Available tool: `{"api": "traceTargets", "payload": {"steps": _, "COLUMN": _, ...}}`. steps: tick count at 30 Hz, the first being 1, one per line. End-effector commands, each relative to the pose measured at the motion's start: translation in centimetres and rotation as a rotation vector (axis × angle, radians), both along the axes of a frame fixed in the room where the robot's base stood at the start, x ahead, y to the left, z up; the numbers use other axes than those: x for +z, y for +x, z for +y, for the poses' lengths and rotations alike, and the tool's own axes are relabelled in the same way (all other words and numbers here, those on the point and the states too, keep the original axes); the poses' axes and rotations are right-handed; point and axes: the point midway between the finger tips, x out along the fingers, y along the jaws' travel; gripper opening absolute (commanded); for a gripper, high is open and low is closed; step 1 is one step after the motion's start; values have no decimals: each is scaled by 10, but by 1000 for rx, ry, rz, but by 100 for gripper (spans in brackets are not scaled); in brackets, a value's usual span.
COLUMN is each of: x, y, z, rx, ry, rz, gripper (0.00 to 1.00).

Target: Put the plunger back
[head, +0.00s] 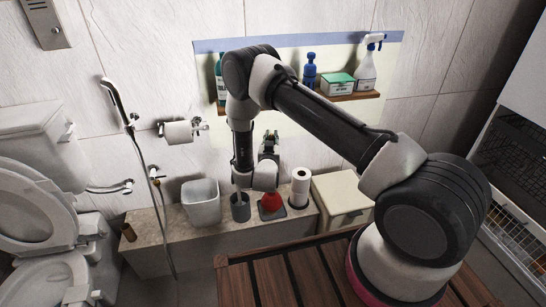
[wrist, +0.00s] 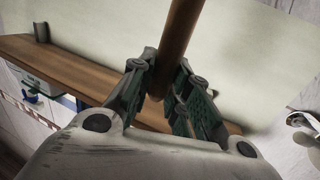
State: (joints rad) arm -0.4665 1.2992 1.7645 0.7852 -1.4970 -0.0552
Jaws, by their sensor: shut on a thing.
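The plunger has a red rubber cup (head: 271,202) and a brown wooden stick (wrist: 182,35). In the head view the cup is low over a dark square tray (head: 265,216) on the stone ledge; I cannot tell whether it touches the tray. My gripper (head: 269,143) is above the cup, and my own wrist hides most of the stick there. In the wrist view my gripper (wrist: 160,85) is shut on the stick, near its end, with a finger on each side.
A grey brush pot (head: 240,209) and white bin (head: 201,204) stand left of the tray. A paper roll on a stand (head: 300,187) and a cream cabinet (head: 343,200) stand right. A wooden shelf (head: 352,97) with bottles is above. A slatted bench (head: 270,277) is in front.

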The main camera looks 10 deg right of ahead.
Motion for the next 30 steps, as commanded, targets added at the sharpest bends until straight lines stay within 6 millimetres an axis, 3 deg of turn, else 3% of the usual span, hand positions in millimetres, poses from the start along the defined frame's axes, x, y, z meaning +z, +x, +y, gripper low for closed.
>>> {"api": "traceTargets", "payload": {"steps": 10, "x": -42, "y": 0, "z": 0, "rx": 0, "ry": -1, "rz": -3, "gripper": 0}}
{"api": "traceTargets", "payload": {"steps": 30, "x": -55, "y": 0, "z": 0, "rx": 1, "ry": -1, "rz": -2, "gripper": 0}}
